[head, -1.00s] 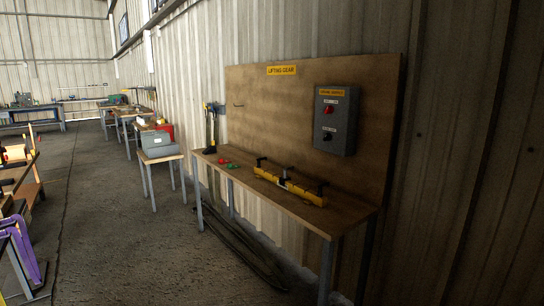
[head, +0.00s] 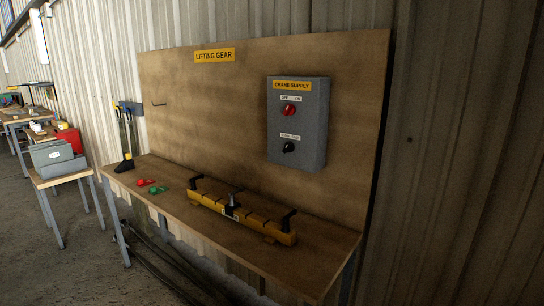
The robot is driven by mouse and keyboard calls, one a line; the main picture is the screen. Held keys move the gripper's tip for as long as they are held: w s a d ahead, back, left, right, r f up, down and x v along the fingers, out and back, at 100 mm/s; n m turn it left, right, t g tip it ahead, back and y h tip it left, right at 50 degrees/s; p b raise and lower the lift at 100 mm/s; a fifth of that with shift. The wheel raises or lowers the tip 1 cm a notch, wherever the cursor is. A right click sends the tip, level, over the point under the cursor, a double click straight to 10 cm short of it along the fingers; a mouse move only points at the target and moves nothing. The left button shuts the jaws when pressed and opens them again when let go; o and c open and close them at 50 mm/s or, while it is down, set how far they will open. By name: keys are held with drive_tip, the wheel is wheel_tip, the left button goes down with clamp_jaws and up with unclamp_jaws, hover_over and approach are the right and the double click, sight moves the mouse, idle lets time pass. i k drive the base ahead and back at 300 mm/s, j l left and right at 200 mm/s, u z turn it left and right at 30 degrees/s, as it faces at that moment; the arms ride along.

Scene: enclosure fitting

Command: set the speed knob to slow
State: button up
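The grey control box (head: 298,122) with a yellow "CRANE SUPPLY" label is fixed to the right part of a wooden backboard. It carries a red knob (head: 289,110) above and a black knob (head: 289,147) below. Each knob has a small white label over it. The lower label seems to read slow and fast, so the black knob appears to be the speed knob. The print is small and I cannot tell which way the black knob points. My gripper is not in view.
A wooden bench (head: 245,245) stands below the backboard (head: 210,105). On it lie a yellow lifting beam (head: 240,212) and small red (head: 145,182) and green (head: 155,189) items. A grey case (head: 52,154) sits on a small table at left. The floor (head: 85,265) at lower left is open.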

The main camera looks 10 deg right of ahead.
sight(289, 146)
drive_tip(key=i+j+z, duration=0.2)
drive_tip(key=i+j+u, duration=0.25)
drive_tip(key=i+j, duration=1.15)
drive_tip(key=i+l, duration=0.1)
drive_tip(key=l, duration=0.55)
